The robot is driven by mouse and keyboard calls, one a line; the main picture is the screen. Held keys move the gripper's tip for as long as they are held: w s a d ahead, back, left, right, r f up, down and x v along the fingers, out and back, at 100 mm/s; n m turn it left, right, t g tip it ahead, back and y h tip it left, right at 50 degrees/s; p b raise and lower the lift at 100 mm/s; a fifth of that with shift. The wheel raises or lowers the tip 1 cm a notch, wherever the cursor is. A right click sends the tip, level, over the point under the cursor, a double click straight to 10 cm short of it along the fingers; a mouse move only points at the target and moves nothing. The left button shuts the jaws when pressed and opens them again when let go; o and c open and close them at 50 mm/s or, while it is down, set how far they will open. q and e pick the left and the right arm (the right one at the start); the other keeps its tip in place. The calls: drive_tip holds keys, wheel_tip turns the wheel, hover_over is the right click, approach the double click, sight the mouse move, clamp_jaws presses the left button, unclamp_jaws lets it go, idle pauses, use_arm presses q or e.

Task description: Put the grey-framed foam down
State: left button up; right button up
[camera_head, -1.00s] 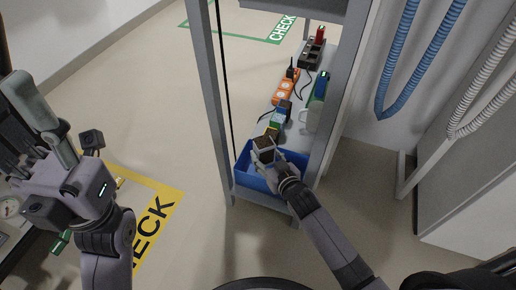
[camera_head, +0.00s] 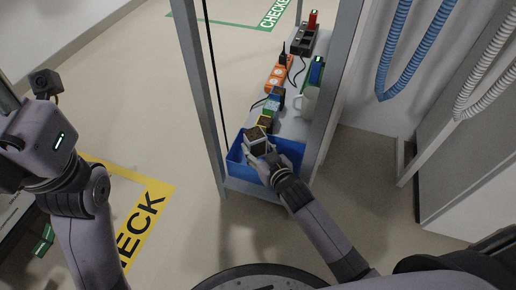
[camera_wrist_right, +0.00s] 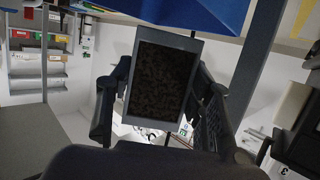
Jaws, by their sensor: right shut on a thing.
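The grey-framed foam (camera_wrist_right: 163,75) is a dark speckled slab in a thin grey frame. It fills the middle of the right wrist view, between the fingers of my right gripper (camera_wrist_right: 158,100). In the head view the foam (camera_head: 257,138) shows as a small dark block at the tip of my right gripper (camera_head: 263,150), which is shut on it. It overlaps the left part of a blue bin (camera_head: 294,148) on the shelf; its exact height over the bin is unclear. My left arm's wrist (camera_head: 40,140) is at the left edge, with its fingertips cut off.
The white shelf (camera_head: 290,125) has grey posts (camera_head: 203,90) on either side of my right arm. Blue hoses (camera_head: 412,75) hang at right. Floor between is open.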

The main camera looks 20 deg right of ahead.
drive_tip(key=shift+f, duration=0.6)
drive_tip(key=o, duration=1.3)
